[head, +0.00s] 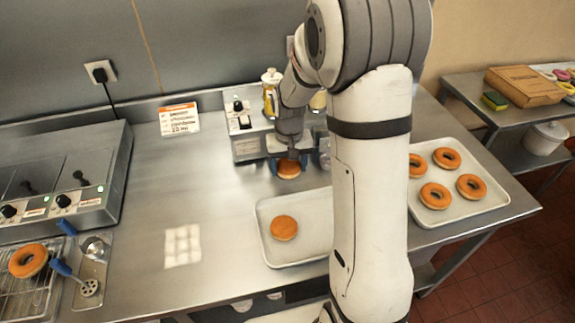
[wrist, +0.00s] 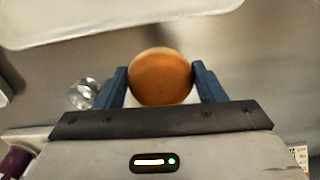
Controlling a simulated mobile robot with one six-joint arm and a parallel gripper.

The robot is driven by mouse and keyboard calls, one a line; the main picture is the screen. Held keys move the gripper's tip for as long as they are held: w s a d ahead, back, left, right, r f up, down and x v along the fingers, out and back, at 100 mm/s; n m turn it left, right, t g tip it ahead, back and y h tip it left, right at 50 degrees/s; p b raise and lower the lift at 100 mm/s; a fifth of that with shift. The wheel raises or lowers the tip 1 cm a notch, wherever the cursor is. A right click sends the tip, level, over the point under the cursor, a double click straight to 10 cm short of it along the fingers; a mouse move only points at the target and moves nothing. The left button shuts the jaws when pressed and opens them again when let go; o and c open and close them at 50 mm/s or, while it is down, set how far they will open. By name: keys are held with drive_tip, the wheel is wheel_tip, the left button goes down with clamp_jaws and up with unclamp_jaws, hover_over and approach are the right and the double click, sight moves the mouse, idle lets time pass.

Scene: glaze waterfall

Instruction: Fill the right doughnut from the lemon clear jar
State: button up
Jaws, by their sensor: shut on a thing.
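My gripper (head: 297,160) is shut on a round brown doughnut without a hole (head: 289,170), just in front of the filling machine (head: 246,148). In the wrist view the doughnut (wrist: 161,77) sits between the two blue fingers. A jar with yellow contents and a pale lid (head: 270,90) stands on top of the machine, partly behind my arm. A second jar (head: 318,101) is mostly hidden by my arm. Another round doughnut (head: 284,228) lies on the near tray (head: 267,253). The machine's nozzle is not clearly visible.
A tray with ring doughnuts (head: 446,217) lies at the right, partly behind my arm. A fryer (head: 97,180) and a rack with one ring doughnut (head: 27,260) are at the left.

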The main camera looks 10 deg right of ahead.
drive_tip(key=shift+w, duration=1.95)
idle(1.6)
drive_tip(key=shift+s, duration=0.8)
idle(1.1)
drive_tip(key=shift+s+b, duration=0.5)
drive_tip(key=shift+s, duration=1.5)
drive_tip(key=shift+r, duration=0.15)
drive_tip(key=shift+s+r+p, duration=0.3)
drive_tip(key=shift+r+p, duration=0.1)
drive_tip(key=shift+r, duration=0.25)
drive_tip(key=shift+s+r+p, duration=0.35)
drive_tip(key=shift+r+p, duration=0.1)
drive_tip(key=shift+r, duration=0.15)
drive_tip(key=shift+s+r+p, duration=0.3)
drive_tip(key=shift+r+p, duration=0.1)
drive_tip(key=shift+r, duration=0.25)
drive_tip(key=shift+s, duration=0.1)
